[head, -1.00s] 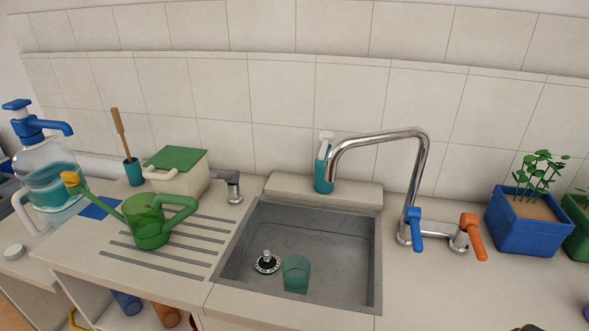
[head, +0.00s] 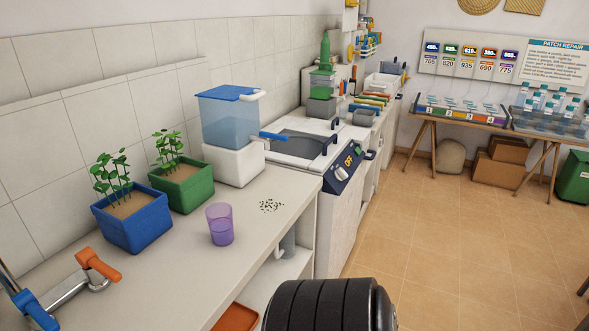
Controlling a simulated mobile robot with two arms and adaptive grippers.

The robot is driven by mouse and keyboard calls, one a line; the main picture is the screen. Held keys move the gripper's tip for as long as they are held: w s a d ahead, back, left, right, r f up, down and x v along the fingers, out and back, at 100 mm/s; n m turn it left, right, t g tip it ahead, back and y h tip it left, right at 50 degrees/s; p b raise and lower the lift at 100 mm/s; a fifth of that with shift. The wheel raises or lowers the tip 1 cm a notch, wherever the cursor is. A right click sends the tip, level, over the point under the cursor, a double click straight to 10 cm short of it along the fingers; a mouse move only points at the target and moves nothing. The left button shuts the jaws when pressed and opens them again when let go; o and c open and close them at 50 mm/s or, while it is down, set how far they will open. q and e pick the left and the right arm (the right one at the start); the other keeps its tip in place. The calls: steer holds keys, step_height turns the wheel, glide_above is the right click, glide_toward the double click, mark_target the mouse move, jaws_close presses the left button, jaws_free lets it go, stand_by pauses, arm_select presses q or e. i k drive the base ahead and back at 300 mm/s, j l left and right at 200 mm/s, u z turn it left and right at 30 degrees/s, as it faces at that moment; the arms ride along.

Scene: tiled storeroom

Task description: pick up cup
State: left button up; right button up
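A purple translucent cup (head: 220,225) stands upright on the white counter, in front of the green planter and to the right of the blue planter. It is apart from both. A black ribbed rounded part of my own arm shows at the bottom centre, right of the counter's front edge. Neither of my grippers is in view. The teal cup in the sink is out of view now.
A blue planter (head: 133,216) and a green planter (head: 184,183) with seedlings stand along the wall. A blue-lidded water container (head: 229,120) is behind. Dark seeds (head: 271,206) lie right of the cup. The tap's orange handle (head: 98,264) is at lower left. Tiled floor (head: 440,240) is open at right.

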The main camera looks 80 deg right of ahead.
mark_target(219, 216)
steer(key=z, duration=1.9)
steer(key=l+z, duration=0.25)
